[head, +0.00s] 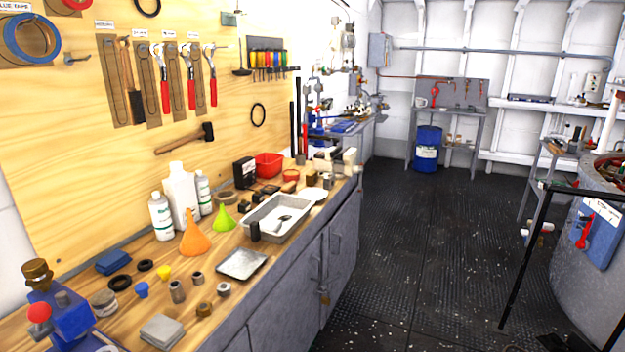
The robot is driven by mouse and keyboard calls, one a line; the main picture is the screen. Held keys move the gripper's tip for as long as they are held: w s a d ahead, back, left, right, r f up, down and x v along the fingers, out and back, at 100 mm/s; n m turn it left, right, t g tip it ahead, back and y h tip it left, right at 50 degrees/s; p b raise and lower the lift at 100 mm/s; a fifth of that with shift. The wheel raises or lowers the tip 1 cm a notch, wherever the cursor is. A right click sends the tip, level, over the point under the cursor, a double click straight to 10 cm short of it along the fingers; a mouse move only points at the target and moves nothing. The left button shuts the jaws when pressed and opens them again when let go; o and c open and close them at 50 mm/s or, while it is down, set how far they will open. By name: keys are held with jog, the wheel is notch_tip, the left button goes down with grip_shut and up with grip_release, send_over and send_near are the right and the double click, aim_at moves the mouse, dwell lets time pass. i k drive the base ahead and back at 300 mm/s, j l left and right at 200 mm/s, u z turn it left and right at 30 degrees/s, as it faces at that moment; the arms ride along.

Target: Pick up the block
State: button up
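Several block-like things lie on the wooden workbench (140,290), and I cannot tell which one is the block. A flat grey block (162,331) lies near the front of the bench. A blue block (113,262) lies at the left by the wall. Small brown and dark blocks (289,187) sit behind the tray. My gripper is not in view.
Bottles (182,195), an orange funnel (194,236), a green funnel (223,218) and a red bin (268,165) crowd the bench. Tools hang on the wooden wall. The dark floor (420,230) right of the bench is open. A round grey tank (590,270) stands at the right.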

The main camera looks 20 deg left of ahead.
aim_at(311, 178)
jog(key=i+j+z, duration=0.2)
jog(key=i+j, duration=2)
